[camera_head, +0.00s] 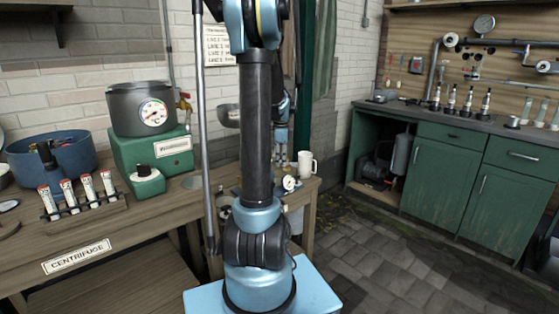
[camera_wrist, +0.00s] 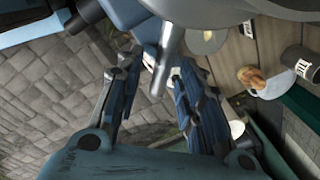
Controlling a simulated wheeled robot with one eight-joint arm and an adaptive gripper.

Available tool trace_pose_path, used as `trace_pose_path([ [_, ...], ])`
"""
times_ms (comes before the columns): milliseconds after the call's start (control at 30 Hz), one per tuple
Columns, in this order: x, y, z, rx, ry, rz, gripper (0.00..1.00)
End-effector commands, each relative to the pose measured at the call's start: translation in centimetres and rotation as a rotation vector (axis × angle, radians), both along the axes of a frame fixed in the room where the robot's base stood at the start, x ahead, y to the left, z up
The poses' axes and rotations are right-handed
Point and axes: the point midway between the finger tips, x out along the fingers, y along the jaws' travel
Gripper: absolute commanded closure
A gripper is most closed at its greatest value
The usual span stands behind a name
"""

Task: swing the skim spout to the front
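In the wrist view a grey metal spout (camera_wrist: 169,55) comes down from beneath a grey rounded body (camera_wrist: 235,8) at the top edge. I take it for the skim spout. My gripper (camera_wrist: 158,88) is open, with one finger on each side of the spout's lower end. Gaps show on both sides, though I cannot tell the depth. In the head view my gripper (camera_head: 281,135) is small and partly hidden behind my arm. A grey bowl-like part (camera_head: 227,117) shows left of the arm. The spout cannot be made out there.
The wooden bench (camera_head: 120,235) holds a pot with a dial (camera_head: 128,105) on a green base, a blue tub (camera_head: 70,158) and a rack of several vials (camera_head: 85,208). A white mug (camera_head: 305,160) stands right of my arm. The paved floor (camera_head: 380,260) on the right is clear.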

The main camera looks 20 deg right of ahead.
Motion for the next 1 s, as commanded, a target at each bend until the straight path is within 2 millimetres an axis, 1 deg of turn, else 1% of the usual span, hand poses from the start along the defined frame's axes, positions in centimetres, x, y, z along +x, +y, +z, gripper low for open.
trace_pose_path([
  [133,-0.1,0.0,0.7,0.0,0.0,0.0,0.65],
  [267,-0.3,0.1,2.3,-0.001,0.0,0.0,0.65],
  [500,-0.6,0.3,6.5,0.0,0.001,0.0,0.65],
  [700,-0.9,0.4,9.6,0.0,0.001,0.0,0.65],
  [900,-1.0,0.5,11.4,0.0,0.001,0.0,0.65],
  [1000,-1.1,0.5,11.7,0.0,0.001,0.0,0.65],
])
